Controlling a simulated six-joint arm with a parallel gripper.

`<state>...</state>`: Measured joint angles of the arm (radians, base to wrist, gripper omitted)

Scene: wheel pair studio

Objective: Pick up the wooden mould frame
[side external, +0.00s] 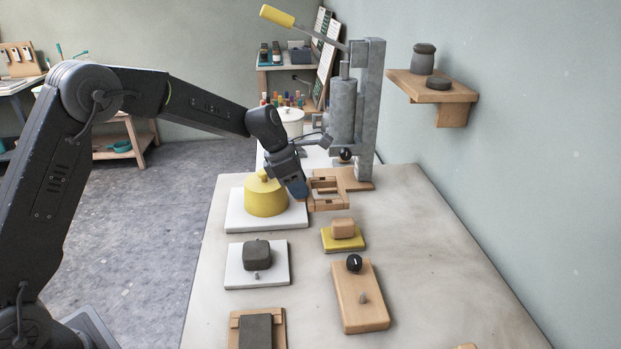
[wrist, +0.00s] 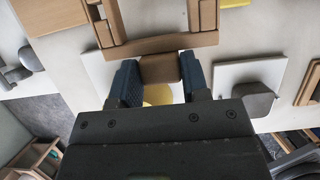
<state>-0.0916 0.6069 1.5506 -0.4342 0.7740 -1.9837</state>
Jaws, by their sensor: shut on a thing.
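The wooden mould frame (side external: 328,205) is a light brown open rectangle, just in front of the press in the side external view. It also shows at the top of the wrist view (wrist: 165,44), with a wooden tab (wrist: 160,68) pointing towards my gripper. My gripper (side external: 304,192) reaches in from the left and is shut on this tab, with one blue finger on each side in the wrist view (wrist: 161,78). I cannot tell for sure whether the frame is clear of the table.
A grey press (side external: 369,110) with a yellow-handled lever stands behind the frame. A yellow domed mould (side external: 265,198) on a white slab is close on the left. A yellow block (side external: 343,240) with a wooden top is in front. The table's right side (side external: 430,260) is clear.

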